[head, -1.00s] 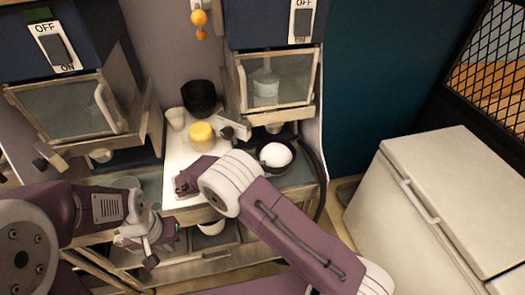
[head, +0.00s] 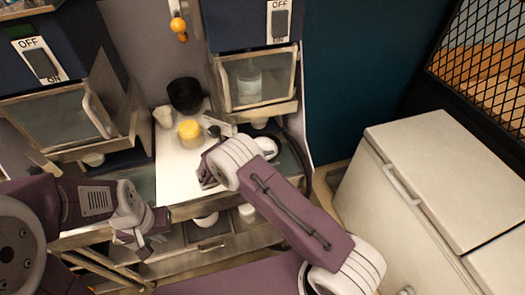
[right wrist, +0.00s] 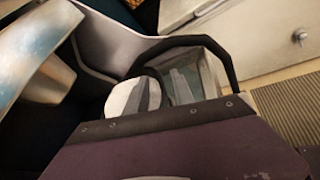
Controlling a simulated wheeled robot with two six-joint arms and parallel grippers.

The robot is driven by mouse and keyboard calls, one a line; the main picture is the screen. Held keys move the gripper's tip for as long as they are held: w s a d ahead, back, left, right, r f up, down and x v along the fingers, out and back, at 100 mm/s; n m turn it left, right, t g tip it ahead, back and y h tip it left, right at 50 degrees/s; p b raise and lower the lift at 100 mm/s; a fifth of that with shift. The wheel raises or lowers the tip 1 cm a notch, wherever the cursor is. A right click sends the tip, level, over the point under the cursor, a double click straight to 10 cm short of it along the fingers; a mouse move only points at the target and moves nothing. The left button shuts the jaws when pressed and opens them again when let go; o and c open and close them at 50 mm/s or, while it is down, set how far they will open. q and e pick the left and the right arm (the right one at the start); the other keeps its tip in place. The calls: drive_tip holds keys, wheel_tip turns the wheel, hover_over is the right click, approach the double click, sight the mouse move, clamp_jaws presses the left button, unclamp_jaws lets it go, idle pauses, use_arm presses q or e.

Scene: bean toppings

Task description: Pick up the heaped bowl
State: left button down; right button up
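The heaped bowl, a dark bowl with a smooth white mound (head: 268,146), stands at the right of the counter in the head view. My right arm covers its left and front part. My right gripper (head: 205,179) is in the head view to the left of and nearer than the bowl, mostly hidden by its own arm; its fingers cannot be made out.
A black bowl (head: 185,95), a white cup (head: 164,117) and a yellow container (head: 190,134) stand on the white board (head: 176,168). Dispensers with glass-fronted doors (head: 249,79) hang above the counter. A white chest (head: 430,180) stands at the right.

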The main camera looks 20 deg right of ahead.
drive_tip(key=shift+s+a+r, duration=0.1)
drive_tip(key=shift+s, duration=0.05)
clamp_jaws()
idle(1.2)
